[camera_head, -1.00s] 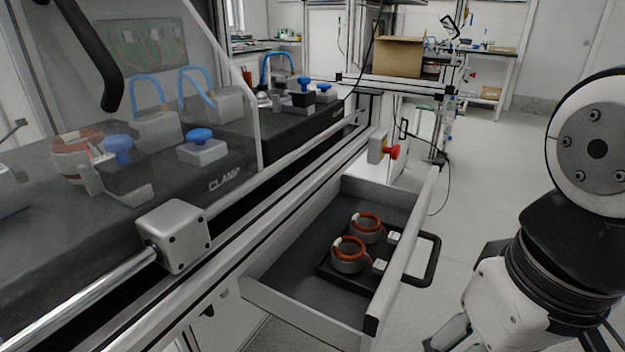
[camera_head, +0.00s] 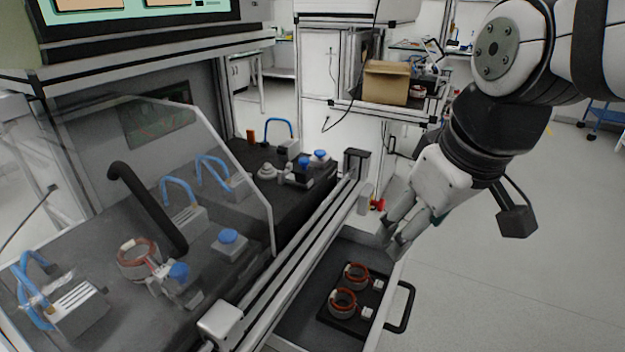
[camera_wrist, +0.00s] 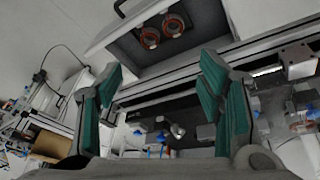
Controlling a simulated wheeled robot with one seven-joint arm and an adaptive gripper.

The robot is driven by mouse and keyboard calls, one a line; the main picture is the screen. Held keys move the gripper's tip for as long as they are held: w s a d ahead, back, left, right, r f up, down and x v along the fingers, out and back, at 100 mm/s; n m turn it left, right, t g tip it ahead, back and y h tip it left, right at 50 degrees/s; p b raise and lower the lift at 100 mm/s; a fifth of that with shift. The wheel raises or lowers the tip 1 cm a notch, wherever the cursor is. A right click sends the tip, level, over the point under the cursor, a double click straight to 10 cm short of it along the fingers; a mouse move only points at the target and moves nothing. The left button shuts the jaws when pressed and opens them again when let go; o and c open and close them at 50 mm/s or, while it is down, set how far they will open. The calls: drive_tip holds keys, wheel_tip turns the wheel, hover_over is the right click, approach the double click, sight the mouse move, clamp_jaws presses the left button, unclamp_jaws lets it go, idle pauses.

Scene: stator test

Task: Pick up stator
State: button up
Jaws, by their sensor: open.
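Two stators (camera_head: 356,276) and (camera_head: 342,303), grey rings with orange-red copper windings, sit side by side on a black tray (camera_head: 336,322) in an open drawer (camera_head: 290,331). Another stator (camera_head: 137,258) is in the clamp station behind the clear guard. My gripper (camera_head: 391,246) is above the drawer's far end, apart from the stators, open and empty. In the wrist view the two green-padded fingers (camera_wrist: 160,95) are spread wide, and the drawer stators show near the top (camera_wrist: 150,38) and (camera_wrist: 174,25).
The clear guard (camera_head: 170,180) and rail of the clamp bench run along the drawer's left. A black drawer handle (camera_head: 405,308) sticks out to the right. A cardboard box (camera_head: 386,82) stands on a shelf behind.

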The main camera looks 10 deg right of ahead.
drive_tip(key=w+f+n+g, duration=0.2)
drive_tip(key=w+f+n, duration=0.3)
drive_tip(key=w, duration=0.4)
drive_tip(key=n+g, duration=0.2)
drive_tip(key=n, duration=0.7)
hover_over(357, 269)
drive_tip(key=s, duration=0.2)
wheel_tip(357, 269, down, 20)
drive_tip(key=shift+a+r+b, duration=0.1)
drive_tip(key=shift+a+b, duration=0.05)
drive_tip(key=shift+b, duration=0.15)
drive_tip(key=shift+w+a+f+b, duration=0.15)
drive_tip(key=shift+f+b, duration=0.3)
drive_tip(key=shift+f, duration=2.2)
drive_tip(key=c, duration=1.2)
drive_tip(key=shift+r, duration=0.15)
